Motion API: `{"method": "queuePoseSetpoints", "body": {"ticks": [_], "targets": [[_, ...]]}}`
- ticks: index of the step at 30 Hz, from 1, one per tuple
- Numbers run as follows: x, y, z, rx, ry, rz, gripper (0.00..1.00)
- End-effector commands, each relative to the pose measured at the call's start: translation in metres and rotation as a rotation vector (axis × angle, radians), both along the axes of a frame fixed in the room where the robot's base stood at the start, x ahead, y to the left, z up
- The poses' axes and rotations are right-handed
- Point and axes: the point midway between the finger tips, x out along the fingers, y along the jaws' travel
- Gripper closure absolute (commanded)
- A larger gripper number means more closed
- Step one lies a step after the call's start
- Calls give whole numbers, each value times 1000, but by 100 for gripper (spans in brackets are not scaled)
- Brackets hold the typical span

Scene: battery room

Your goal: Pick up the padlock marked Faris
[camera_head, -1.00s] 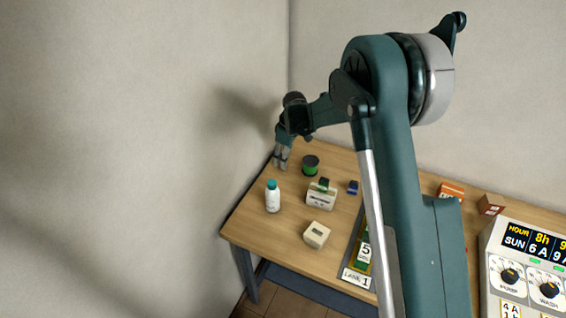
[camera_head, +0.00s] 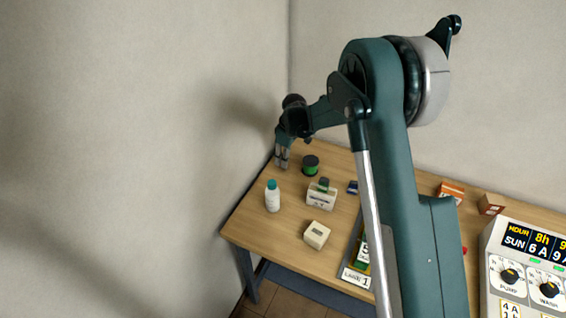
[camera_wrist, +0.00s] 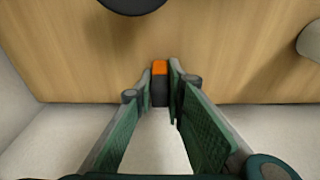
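My gripper (camera_head: 282,162) points down over the far left corner of the table in the head view. In the wrist view its two green-padded fingers (camera_wrist: 161,88) stand on either side of a small block (camera_wrist: 160,68), orange on top and dark below. I cannot tell whether both fingers touch it or whether it is off the table. No name is readable on it, and it cannot be made out in the head view. A small dark blue thing (camera_head: 352,187), perhaps a padlock, lies near the middle of the table.
Near my gripper are a green and black spool (camera_head: 310,166) and a white bottle with a teal cap (camera_head: 272,197). A white holder (camera_head: 321,198) and a cream box (camera_head: 316,235) stand on the wooden table (camera_head: 262,237). A control panel (camera_head: 525,265) is at right. Walls are close behind and left.

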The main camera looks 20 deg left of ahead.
Motion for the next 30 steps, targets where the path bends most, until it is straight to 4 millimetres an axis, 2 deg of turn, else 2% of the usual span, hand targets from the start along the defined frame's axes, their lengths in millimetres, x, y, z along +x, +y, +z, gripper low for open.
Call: {"method": "queuePoseSetpoints", "body": {"ticks": [8, 14, 20, 30], "targets": [[0, 0, 1, 0, 0, 0, 100], [0, 0, 9, 0, 0, 0, 100], [0, 0, 32, 0, 0, 0, 100], [0, 0, 82, 0, 0, 0, 100]]}}
